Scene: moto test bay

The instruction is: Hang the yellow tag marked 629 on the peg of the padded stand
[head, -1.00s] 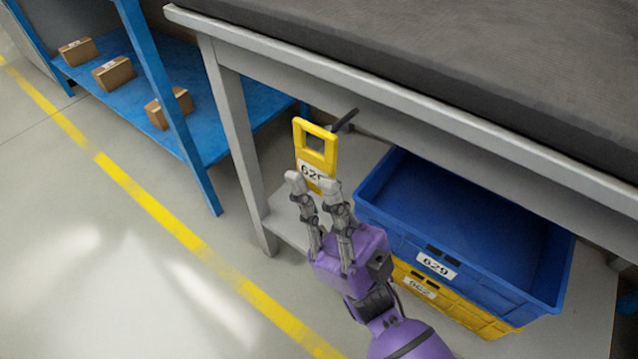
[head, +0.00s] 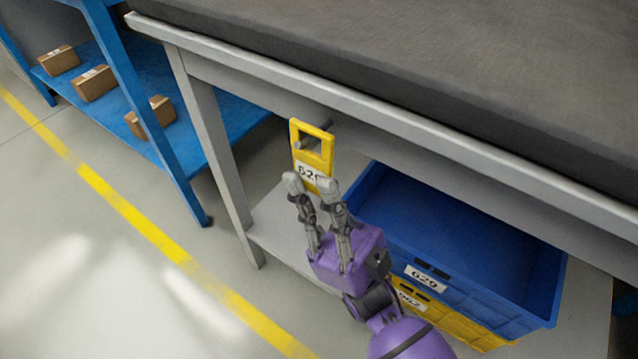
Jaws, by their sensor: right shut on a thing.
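My right gripper (head: 311,186) is shut on the lower part of the yellow tag (head: 327,154). The tag is upright, with a square window near its top and a white label partly hidden by a finger; "62" can be read. The padded stand (head: 390,106) is a grey frame with a dark pad on top. Its dark peg (head: 324,125) sticks out under the top rail at the tag's upper end. A grey rod end, seemingly the peg's tip, shows in the tag's window; I cannot tell for sure whether it passes through. My left gripper is not in view.
A blue crate (head: 440,278) labelled 629 is stacked on a yellow crate (head: 455,322) on the stand's lower shelf, right of my gripper. A blue rack (head: 206,122) with cardboard boxes stands left. The floor at left is open, with a yellow line.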

